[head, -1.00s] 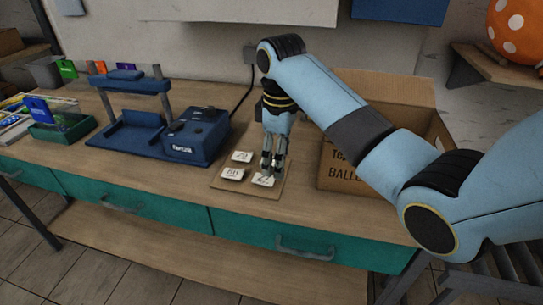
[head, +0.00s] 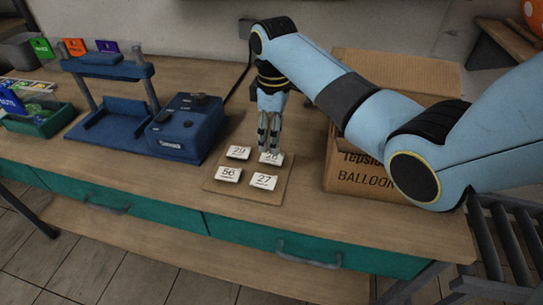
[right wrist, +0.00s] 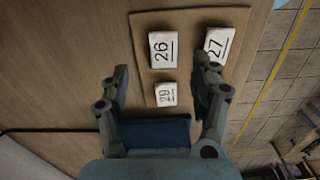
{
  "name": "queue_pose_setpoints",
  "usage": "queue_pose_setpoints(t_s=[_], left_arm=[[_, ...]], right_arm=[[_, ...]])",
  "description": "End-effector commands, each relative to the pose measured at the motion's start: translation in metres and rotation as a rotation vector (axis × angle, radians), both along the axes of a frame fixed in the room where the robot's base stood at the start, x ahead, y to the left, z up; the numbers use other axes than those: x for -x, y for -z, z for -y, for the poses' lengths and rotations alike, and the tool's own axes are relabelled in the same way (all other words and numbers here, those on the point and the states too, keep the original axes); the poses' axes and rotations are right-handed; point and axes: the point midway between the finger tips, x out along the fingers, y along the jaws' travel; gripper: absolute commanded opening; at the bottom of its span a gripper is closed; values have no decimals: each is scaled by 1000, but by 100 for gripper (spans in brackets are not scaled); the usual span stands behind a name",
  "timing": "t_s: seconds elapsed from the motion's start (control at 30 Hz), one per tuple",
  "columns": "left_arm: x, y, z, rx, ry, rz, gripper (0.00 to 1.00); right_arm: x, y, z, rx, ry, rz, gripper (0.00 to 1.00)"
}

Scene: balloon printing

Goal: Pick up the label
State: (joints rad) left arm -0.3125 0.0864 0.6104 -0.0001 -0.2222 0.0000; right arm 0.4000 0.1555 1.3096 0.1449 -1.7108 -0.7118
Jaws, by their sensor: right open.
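Several white label blocks lie on a thin brown board (head: 247,196) on the table. Label 29 (head: 238,152) is at the back left, label 56 (head: 228,174) at the front left and label 27 (head: 263,182) at the front right. Label 26 (head: 271,159) is at the back right. My right gripper (head: 269,152) points down over label 26 and partly covers it. In the right wrist view my fingers are open and empty, with label 26 (right wrist: 163,50) just beyond them, label 29 (right wrist: 166,94) between them and label 27 (right wrist: 218,45) beside the right finger. My left gripper is out of view.
A cardboard box (head: 372,180) stands close to the right of the board. A blue printing machine (head: 180,130) stands to the left, with a green tray (head: 40,122) farther left. The table front edge is clear.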

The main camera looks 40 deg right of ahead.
Motion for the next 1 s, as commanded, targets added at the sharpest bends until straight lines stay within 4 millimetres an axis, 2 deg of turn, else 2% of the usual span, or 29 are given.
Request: queue_pose_setpoints(t_s=[0.13, 0.3, 0.4, 1.0], left_arm=[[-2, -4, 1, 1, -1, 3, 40], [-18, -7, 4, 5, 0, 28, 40], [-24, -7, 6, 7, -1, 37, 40], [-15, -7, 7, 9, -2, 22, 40]], right_arm=[[5, 15, -1, 0, 0, -4, 63], [8, 42, -2, 0, 0, -3, 63], [8, 51, -1, 0, -1, -1, 63], [8, 55, -1, 0, -1, 0, 63]])
